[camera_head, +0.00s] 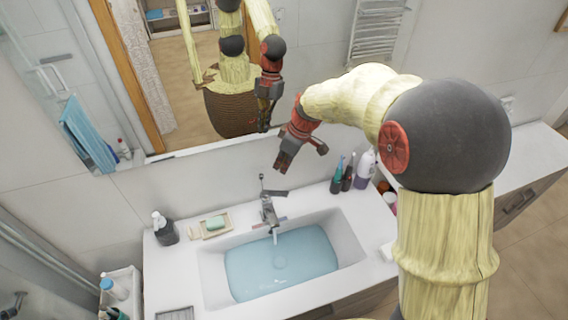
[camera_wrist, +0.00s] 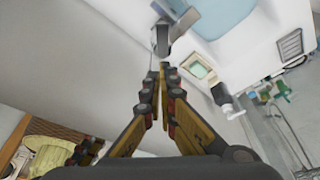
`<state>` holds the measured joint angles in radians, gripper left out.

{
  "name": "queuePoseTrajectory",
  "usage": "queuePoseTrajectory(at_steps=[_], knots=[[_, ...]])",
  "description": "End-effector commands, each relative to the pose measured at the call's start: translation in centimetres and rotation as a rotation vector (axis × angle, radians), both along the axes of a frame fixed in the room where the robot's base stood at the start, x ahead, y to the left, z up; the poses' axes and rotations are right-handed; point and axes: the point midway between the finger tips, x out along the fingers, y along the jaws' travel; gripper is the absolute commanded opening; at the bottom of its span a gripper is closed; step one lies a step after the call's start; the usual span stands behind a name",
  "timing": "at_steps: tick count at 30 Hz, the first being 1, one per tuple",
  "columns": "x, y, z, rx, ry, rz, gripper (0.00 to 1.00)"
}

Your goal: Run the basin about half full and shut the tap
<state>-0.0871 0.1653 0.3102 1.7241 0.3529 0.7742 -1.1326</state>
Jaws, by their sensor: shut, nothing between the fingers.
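The white basin (camera_head: 346,240) is set in the counter and holds light blue water (camera_head: 280,265) across its floor, with bare wall showing above the water. The grey metal tap (camera_head: 268,211) stands at its back edge, its lever on top pointing right. A thin pale streak below the spout looks like running water. My gripper (camera_head: 282,167) is shut and empty, above and behind the tap, near the mirror wall. In the wrist view, the shut fingertips (camera_wrist: 160,70) point toward the tap (camera_wrist: 182,40), apart from it. The water (camera_wrist: 222,14) shows beyond.
A soap dish (camera_head: 215,225) with green soap and a dark pump bottle (camera_head: 165,230) stand left of the tap. Several bottles (camera_head: 350,175) stand at the right back. The mirror (camera_head: 200,100) is close behind my gripper.

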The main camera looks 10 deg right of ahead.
Motion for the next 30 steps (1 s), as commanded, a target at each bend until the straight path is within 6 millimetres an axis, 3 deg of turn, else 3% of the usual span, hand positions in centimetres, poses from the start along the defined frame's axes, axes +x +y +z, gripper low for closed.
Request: queuePoseTrajectory(at_steps=[9, 15, 21, 30], knots=[[1.0, 1.7, -6.1, -0.001, 0.004, 0.000, 0.00], [0.3, 0.5, -8.4, -0.001, 0.003, -0.003, 0.00], [0.0, 0.1, -9.4, 0.000, 0.001, -0.002, 0.00], [0.0, 0.1, -9.5, -0.001, 0.001, -0.001, 0.00]])
